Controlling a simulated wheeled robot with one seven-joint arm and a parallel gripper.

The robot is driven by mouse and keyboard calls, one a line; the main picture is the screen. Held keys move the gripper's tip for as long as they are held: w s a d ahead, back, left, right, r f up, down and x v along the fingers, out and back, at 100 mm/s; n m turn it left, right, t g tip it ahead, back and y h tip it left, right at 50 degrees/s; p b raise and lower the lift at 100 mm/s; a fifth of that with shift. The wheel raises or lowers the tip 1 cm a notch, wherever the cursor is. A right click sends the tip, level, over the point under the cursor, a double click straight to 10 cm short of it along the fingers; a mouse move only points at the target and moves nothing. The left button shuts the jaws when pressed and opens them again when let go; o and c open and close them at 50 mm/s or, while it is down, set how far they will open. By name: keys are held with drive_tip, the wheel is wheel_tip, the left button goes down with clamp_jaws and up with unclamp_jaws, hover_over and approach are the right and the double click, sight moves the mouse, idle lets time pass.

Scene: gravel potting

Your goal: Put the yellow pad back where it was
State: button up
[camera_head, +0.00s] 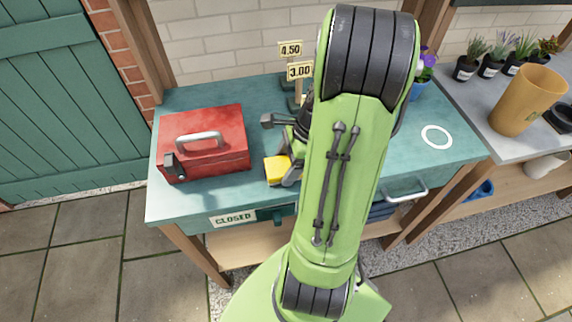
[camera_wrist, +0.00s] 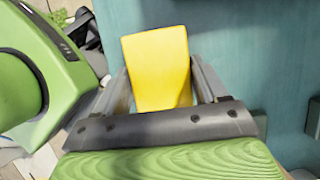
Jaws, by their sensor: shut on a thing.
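The yellow pad (camera_head: 277,170) is in my gripper, over the front middle of the teal table (camera_head: 215,195), just right of the red toolbox. In the wrist view the yellow pad (camera_wrist: 158,66) sits between the two grey fingers. My gripper (camera_wrist: 160,85) is shut on it. In the head view my gripper (camera_head: 288,172) is partly hidden behind my green arm. I cannot tell whether the pad touches the tabletop.
A red toolbox (camera_head: 203,143) stands at the left of the table. Price signs (camera_head: 299,71) stand at the back. A white ring (camera_head: 437,137) marks the clear right side. An orange pot (camera_head: 525,99) and several potted plants (camera_head: 492,64) are on the grey counter.

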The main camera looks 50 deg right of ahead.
drive_tip(key=shift+f, duration=0.1)
drive_tip(key=o, duration=1)
drive_tip(key=p+v, duration=0.5)
drive_tip(key=v, duration=0.7)
wheel_tip(320, 180, up, 4)
drive_tip(key=n+h, duration=0.1)
drive_tip(key=n, duration=0.4)
hover_over(282, 169)
drive_tip(key=a+r+n+h, duration=0.2)
drive_tip(key=a+r+n, duration=0.2)
drive_tip(key=a+n, duration=0.45)
drive_tip(key=s+a+n+t, duration=0.1)
drive_tip(key=s+a+n, duration=0.1)
drive_tip(key=n, duration=0.1)
drive_tip(key=s+a+r+n+t, duration=0.1)
drive_tip(key=s+a+n, duration=0.1)
drive_tip(key=n, duration=0.2)
drive_tip(key=s+a+r+n+t, duration=0.1)
drive_tip(key=s+a+n, duration=0.1)
drive_tip(key=a+n, duration=0.1)
drive_tip(key=shift+a+n+h, duration=0.1)
drive_tip(key=shift+n+h, duration=0.3)
drive_tip(key=shift+n, duration=0.25)
